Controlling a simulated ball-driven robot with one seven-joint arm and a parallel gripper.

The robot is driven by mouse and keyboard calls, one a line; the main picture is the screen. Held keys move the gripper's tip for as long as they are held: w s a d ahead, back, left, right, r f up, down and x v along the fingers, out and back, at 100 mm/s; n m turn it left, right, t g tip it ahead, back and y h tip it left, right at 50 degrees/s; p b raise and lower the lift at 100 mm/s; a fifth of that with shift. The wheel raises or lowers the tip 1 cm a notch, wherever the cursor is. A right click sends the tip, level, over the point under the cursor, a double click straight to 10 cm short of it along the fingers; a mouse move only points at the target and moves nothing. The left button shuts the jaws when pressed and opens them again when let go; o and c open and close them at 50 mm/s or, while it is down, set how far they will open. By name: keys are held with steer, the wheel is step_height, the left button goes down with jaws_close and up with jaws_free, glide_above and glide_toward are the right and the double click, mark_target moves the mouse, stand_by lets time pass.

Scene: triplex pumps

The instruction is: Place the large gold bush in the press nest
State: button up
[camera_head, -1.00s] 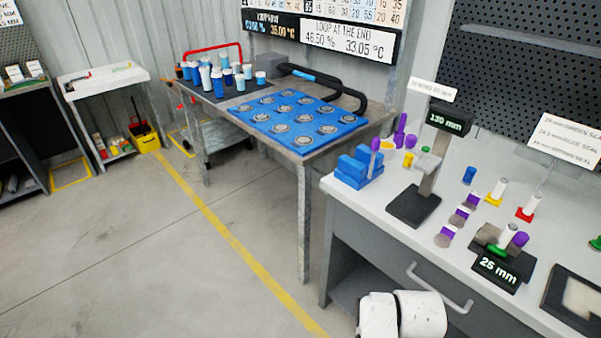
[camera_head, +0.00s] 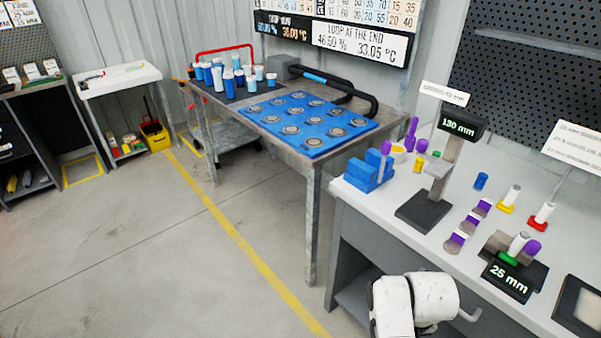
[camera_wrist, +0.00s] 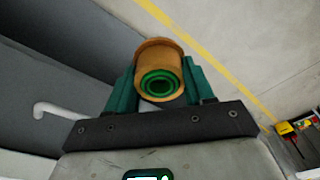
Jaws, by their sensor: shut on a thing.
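The large gold bush (camera_wrist: 160,60) sits between the dark green fingers of my gripper (camera_wrist: 160,83) in the wrist view. My gripper is shut on it, with one finger on each side. Green rings show inside the bush's near end. The head view shows only white links of my arm at the bottom, so gripper and bush are out of its sight. A dark stand with a "130 mm" display (camera_head: 459,127) and a low fixture with a "25 mm" display (camera_head: 507,279) stand on the white bench (camera_head: 400,236). I cannot tell which part is the press nest.
Purple, white, yellow and red small parts, a blue block (camera_head: 366,175) and a dark tray (camera_head: 578,307) occupy the bench. A second table bears a blue plate (camera_head: 270,128) with round sockets.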

steer(key=shift+s+f, duration=0.5)
steer(key=shift+s, duration=0.15)
steer(key=shift+s+a+f, duration=0.75)
steer(key=shift+s+a, duration=0.05)
steer(key=shift+s, duration=0.05)
